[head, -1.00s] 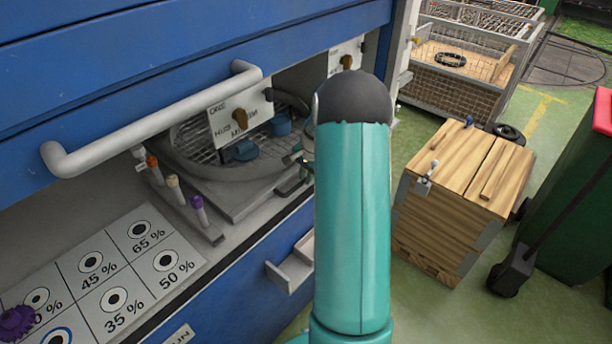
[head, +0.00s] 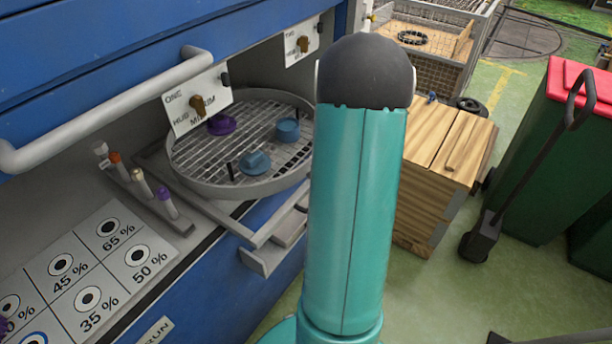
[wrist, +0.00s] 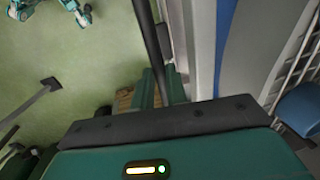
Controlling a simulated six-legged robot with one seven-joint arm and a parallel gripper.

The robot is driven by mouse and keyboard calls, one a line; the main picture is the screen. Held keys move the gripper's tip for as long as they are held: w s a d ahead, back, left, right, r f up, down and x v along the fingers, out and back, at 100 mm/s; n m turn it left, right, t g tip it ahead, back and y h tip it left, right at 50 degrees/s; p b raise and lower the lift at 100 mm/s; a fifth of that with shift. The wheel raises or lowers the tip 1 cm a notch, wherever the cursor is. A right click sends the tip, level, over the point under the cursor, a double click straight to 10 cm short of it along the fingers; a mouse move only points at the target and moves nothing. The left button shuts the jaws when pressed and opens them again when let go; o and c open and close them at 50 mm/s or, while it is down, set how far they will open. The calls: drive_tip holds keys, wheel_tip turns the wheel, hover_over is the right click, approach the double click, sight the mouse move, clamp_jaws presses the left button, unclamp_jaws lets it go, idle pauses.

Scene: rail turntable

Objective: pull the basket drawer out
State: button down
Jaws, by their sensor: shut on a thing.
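The basket drawer is a round grey mesh basket (head: 195,180) on a pale sliding frame (head: 213,210). It stands out of the blue cabinet's opening, with its back part behind a hanging label plate. Two blue pieces and a purple one lie on the mesh. My teal arm covers the basket's right edge in the head view. My gripper's teal body and dark front edge (wrist: 165,125) fill the lower wrist view. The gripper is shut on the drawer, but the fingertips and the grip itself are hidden. Part of the mesh and a blue piece show at the wrist view's right edge.
A grey bar handle (head: 110,112) crosses the cabinet front. A wooden crate (head: 432,195) and a green bin with a red lid (head: 540,150) stand to the right.

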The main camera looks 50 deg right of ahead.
drive_tip(key=s+d, duration=0.1)
drive_tip(key=s, duration=1.5)
drive_tip(key=shift+s+d, duration=0.15)
drive_tip(key=shift+d, duration=0.1)
drive_tip(key=c, duration=1.4)
unclamp_jaws()
wheel_tip(320, 180, up, 14)
drive_tip(key=s, duration=0.2)
drive_tip(key=shift+s+f, duration=0.2)
drive_tip(key=shift+s, duration=0.1)
drive_tip(key=shift+d, duration=0.1)
